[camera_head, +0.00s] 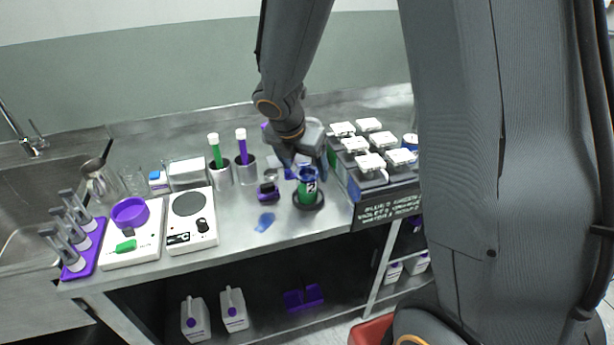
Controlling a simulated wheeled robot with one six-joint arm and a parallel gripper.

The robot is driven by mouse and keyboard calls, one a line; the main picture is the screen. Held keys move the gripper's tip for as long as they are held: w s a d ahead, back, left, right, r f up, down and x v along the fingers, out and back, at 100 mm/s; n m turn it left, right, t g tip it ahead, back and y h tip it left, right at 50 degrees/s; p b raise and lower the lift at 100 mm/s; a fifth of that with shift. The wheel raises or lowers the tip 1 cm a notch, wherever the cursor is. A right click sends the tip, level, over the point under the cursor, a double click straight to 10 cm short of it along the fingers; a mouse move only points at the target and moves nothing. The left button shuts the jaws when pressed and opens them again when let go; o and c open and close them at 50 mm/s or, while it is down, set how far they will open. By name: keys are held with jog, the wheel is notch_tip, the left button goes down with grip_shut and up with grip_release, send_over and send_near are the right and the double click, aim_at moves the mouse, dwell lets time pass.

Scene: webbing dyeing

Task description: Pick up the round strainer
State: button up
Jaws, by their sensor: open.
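No mesh is clear enough for me to tell for certain which thing is the round strainer. A purple round bowl-like piece (130,213) sits on a white device at the left. A dark round ring-shaped base (309,203) surrounds the foot of a green container (308,187) with a blue top, near the bench's front edge. My gripper (305,171) is open, pointing down above and around the top of the green container. Whether it touches the container cannot be told. My gripper partly hides small things behind it.
A white scale (191,221) stands left of centre. Green (215,152) and purple (241,148) tubes stand in grey cups. A small purple-black item (268,193) and a blue patch (264,222) lie left of the container. A dark rack (372,184) with white-lidded jars is close on the right.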

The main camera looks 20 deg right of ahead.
jog(key=shift+x, duration=0.95)
jog(key=c, duration=1.2)
